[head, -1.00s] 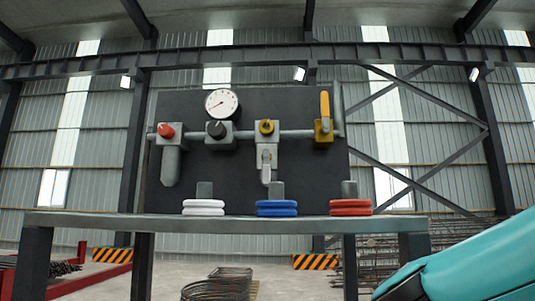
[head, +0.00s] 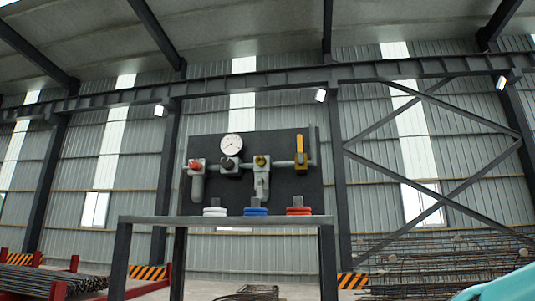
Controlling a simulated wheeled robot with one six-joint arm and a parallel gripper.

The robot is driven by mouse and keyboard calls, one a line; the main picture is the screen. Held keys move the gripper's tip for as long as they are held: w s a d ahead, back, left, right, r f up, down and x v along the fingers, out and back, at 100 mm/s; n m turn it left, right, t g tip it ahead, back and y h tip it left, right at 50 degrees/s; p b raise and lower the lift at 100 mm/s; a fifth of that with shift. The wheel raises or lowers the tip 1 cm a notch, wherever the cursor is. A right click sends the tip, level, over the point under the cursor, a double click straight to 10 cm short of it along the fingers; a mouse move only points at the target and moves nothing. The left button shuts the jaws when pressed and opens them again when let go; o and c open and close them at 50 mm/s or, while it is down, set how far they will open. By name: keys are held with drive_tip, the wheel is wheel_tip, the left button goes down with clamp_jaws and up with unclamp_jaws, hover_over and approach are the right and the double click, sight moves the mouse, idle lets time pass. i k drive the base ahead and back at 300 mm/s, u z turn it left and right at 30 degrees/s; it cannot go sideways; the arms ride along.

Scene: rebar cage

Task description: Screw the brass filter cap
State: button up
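The dark panel (head: 215,145) stands upright at the back of a grey table and carries a horizontal pipe with fittings. The brass filter cap (head: 260,161) appears as a small yellow-brass round piece on top of the grey filter body (head: 263,186), right of the panel's middle. It is too small to tell how tightly it sits. My gripper is out of view; only a teal piece of my arm shows at the bottom right corner, well apart from the panel.
On the panel are a gauge (head: 232,144), a red knob (head: 196,164), a black knob (head: 228,162) and a yellow lever (head: 300,149). White (head: 215,211), blue (head: 255,211) and red (head: 298,210) coils lie on the table (head: 160,219). Rebar (head: 440,265) lies at right.

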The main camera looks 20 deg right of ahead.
sight(259, 157)
drive_tip(key=u, duration=1.75)
drive_tip(key=i, duration=1.3)
drive_tip(key=z, duration=2.1)
